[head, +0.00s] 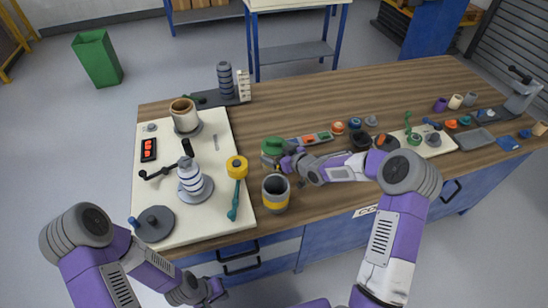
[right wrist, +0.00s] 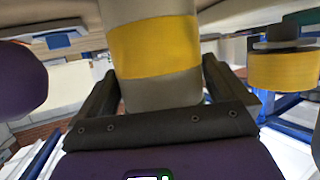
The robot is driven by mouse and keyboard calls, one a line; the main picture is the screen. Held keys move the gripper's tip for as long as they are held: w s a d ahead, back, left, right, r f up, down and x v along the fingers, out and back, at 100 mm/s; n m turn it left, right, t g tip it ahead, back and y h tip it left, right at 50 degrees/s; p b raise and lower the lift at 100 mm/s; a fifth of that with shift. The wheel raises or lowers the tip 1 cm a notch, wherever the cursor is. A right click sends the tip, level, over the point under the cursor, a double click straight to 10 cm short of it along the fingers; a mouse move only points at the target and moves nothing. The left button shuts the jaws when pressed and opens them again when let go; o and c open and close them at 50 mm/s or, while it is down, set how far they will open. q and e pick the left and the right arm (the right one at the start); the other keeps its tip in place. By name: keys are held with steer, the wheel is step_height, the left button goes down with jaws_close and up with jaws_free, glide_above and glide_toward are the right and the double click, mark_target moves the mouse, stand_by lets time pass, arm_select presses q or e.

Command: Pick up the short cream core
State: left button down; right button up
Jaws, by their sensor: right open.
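A small cream core (head: 455,101) stands at the far right of the table, between a purple core (head: 440,105) and a grey core (head: 470,99). A tan core (head: 540,128) stands at the right edge. My right gripper (head: 290,160) is far to their left, beside a grey cup with a yellow band (head: 276,192). In the right wrist view its open jaws show on both sides of a grey, yellow-banded cylinder (right wrist: 155,50); contact cannot be told. My left gripper (head: 205,292) is low in front of the table, its jaws unclear.
A green container (head: 272,147) stands by my right gripper. Bare wood (head: 330,90) lies along the back.

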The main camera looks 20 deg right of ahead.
steer(key=c, duration=0.8)
steer(key=shift+c, duration=0.2)
steer(key=shift+r, duration=0.15)
